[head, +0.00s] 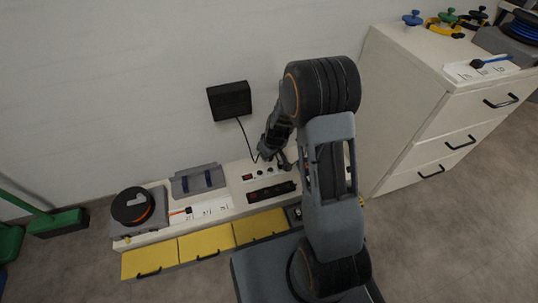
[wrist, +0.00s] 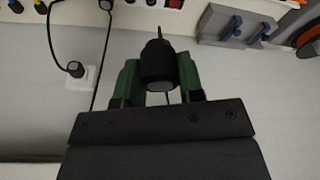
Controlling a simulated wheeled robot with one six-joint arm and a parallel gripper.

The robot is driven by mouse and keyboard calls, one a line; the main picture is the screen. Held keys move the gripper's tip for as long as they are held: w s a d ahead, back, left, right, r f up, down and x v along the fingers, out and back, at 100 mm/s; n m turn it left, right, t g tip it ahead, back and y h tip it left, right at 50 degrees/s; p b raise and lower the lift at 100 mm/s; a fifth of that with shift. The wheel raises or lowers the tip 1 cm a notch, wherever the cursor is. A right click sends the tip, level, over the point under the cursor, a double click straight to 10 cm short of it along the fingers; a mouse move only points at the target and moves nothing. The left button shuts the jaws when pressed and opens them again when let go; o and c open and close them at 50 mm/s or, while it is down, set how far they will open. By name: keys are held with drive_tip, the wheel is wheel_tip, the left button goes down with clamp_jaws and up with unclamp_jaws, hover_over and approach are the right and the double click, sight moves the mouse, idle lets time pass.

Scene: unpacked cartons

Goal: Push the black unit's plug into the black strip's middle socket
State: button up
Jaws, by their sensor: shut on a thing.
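The black unit (head: 229,101) is on the wall, and its thin cord hangs down toward my gripper (head: 282,163). The black strip (head: 270,191) lies along the bench front with a red spot near its left end. Its middle socket is too small to make out. In the wrist view my gripper (wrist: 158,85) has its green fingers shut on a black, round-bodied plug (wrist: 157,62), whose thin tip points up in the picture. The plug is apart from the strip, which that view does not show. In the head view my gripper hides the plug.
Another black plug (wrist: 75,69) sits at a white socket block (wrist: 84,83), with a cord. A grey holder (head: 195,181) with blue parts and a black-and-orange reel (head: 132,206) stand left on the bench. A drawer cabinet (head: 420,110) stands close right of my arm.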

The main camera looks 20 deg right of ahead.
drive_tip(key=shift+w+d+f+n+g+y, duration=0.1)
drive_tip(key=shift+d+f+n+g+y, duration=0.45)
drive_tip(key=shift+f+n, duration=2.7)
drive_tip(key=shift+d+f+n+g+y, duration=0.25)
drive_tip(key=shift+d+f+n, duration=0.9)
drive_tip(key=shift+f, duration=3.95)
drive_tip(key=shift+w+d+f+n+g+y, duration=0.1)
drive_tip(key=shift+d+f+n+g+y, duration=0.3)
drive_tip(key=shift+f+n, duration=2.95)
drive_tip(key=shift+f+m, duration=0.8)
drive_tip(key=shift+m, duration=0.05)
drive_tip(key=shift+b, duration=0.85)
drive_tip(key=shift+f+b, duration=0.65)
drive_tip(key=shift+b, duration=0.7)
drive_tip(key=o, duration=1.2)
drive_tip(key=shift+d, duration=0.1)
